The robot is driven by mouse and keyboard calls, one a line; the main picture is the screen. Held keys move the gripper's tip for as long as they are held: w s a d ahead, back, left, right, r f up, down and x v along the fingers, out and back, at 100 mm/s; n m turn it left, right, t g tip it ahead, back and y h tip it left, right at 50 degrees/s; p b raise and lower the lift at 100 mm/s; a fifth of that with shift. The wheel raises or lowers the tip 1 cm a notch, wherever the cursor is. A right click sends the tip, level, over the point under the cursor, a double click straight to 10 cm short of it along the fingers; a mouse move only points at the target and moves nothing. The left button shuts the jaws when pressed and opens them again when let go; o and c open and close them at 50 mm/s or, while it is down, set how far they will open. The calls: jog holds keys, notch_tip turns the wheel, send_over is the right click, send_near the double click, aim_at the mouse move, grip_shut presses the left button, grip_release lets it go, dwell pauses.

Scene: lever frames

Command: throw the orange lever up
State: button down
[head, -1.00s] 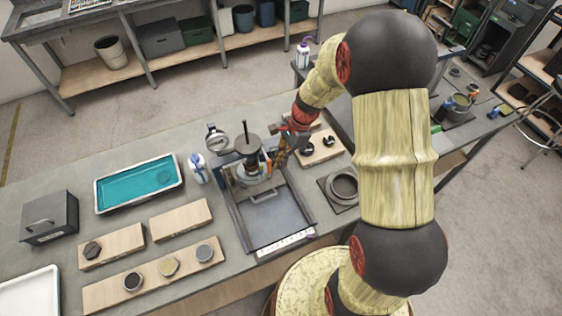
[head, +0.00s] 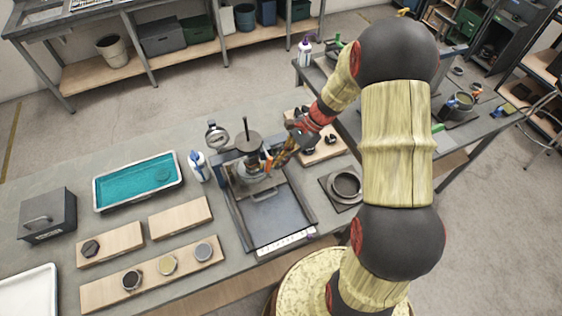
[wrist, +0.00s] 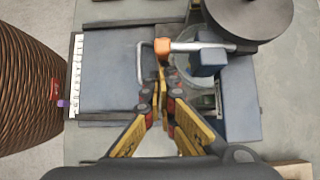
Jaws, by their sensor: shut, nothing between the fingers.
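The orange lever is a pale metal rod with an orange tip (wrist: 162,46), beside a blue block on a press-like device. In the wrist view the rod lies across the picture, with the orange tip at its left end. In the head view the orange tip (head: 268,164) shows small, partly crowded by my fingers. My gripper (wrist: 165,78) is shut and empty, its fingertips close to the orange tip, just below it in the picture. I cannot tell whether they touch. My gripper also shows in the head view (head: 275,161), at the right side of the device.
A black disc (wrist: 237,14) on the device stands close to the lever. A grey tray plate (head: 272,215) lies in front. A wooden board (head: 318,148) with dark parts and a round grey pot (head: 346,184) are to the right. A white bottle (head: 198,166) stands left.

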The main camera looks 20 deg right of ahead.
jog(key=a+y, duration=0.1)
jog(key=y, duration=0.1)
jog(key=f+y, duration=0.1)
jog(key=y, duration=0.2)
jog(key=a+y+b, duration=0.1)
jog(key=y, duration=0.1)
jog(key=shift+a+f+y, duration=0.2)
jog(key=shift+a+y, duration=0.15)
jog(key=shift+y, duration=0.05)
dwell(0.8)
jog(key=shift+a, duration=0.15)
dwell(0.4)
dwell(1.1)
jog(key=v, duration=1.2)
jog(key=shift+f, duration=0.1)
